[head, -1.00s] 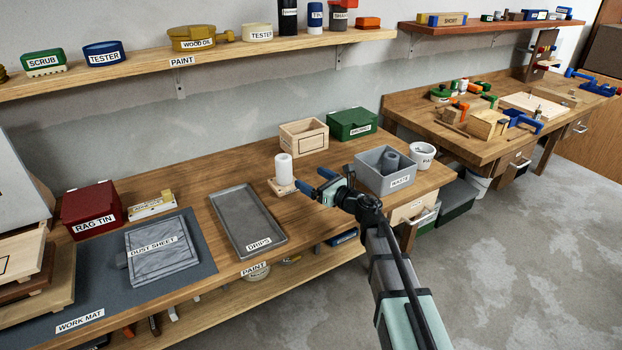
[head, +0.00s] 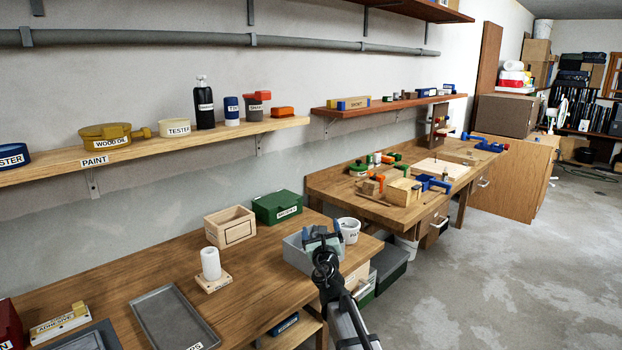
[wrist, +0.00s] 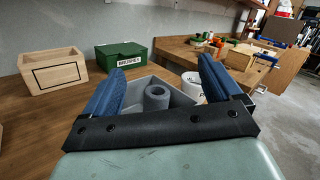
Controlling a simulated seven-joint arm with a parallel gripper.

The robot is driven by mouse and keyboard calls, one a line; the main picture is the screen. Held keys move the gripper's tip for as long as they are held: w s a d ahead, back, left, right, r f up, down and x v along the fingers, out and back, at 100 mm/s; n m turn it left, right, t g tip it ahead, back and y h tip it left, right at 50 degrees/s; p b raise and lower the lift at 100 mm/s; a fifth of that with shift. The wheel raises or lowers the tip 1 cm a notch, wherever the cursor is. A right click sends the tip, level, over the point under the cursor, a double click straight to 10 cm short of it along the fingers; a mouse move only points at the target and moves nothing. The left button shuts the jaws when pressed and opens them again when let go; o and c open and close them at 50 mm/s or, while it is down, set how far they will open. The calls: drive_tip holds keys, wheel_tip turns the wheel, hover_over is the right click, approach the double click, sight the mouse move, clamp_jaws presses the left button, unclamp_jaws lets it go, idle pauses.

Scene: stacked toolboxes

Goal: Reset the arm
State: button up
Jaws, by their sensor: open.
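My gripper (head: 322,230) is at the right end of the near workbench, in front of and over the grey open bin (head: 294,252). In the wrist view its two blue fingers (wrist: 162,88) stand wide apart with nothing held between them. Beyond them the grey bin (wrist: 180,100) shows with a grey roll (wrist: 157,97) inside. In the head view my gripper and arm hide part of the bin.
On the near bench (head: 262,277) stand a white roll on a wooden base (head: 211,265), a wooden box (head: 230,226), a green box (head: 278,207), a white tub (head: 348,230) and a grey tray (head: 174,318). A second bench (head: 400,212) stands beyond.

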drive_tip(key=s+d+f+m+h, duration=0.25)
drive_tip(key=d+m+h, duration=0.55)
drive_tip(key=d, duration=0.4)
drive_tip(key=s+d+f+m+g+h, duration=0.1)
drive_tip(key=s+d+f+m+g, duration=0.35)
drive_tip(key=f, duration=0.75)
drive_tip(key=s+d+f+m+g+h, duration=0.1)
drive_tip(key=s+d+f+m+g, duration=0.4)
drive_tip(key=f, duration=0.6)
drive_tip(key=s+d+f+m+g+h, duration=0.1)
drive_tip(key=s+d+f+m+g, duration=0.15)
drive_tip(key=s+f+m, duration=0.7)
drive_tip(key=s+a+f+m+g+y, duration=0.2)
drive_tip(key=s+f+m+g+y, duration=0.45)
drive_tip(key=s+f, duration=1.2)
drive_tip(key=s+a+f+m+g+y, duration=0.1)
drive_tip(key=s+a+f+m+g, duration=0.1)
drive_tip(key=s, duration=0.5)
drive_tip(key=s+a+f+m+g+y, duration=0.1)
drive_tip(key=s+a+f+m+g, duration=0.1)
drive_tip(key=s, duration=0.5)
drive_tip(key=s+a+f+m+g+y, duration=0.1)
drive_tip(key=s+a+f+m+g, duration=0.1)
drive_tip(key=s, duration=0.5)
drive_tip(key=shift+a+f+g, duration=0.8)
drive_tip(key=shift+a+g, duration=0.05)
drive_tip(key=shift+s+m, duration=0.1)
drive_tip(key=shift+m, duration=0.15)
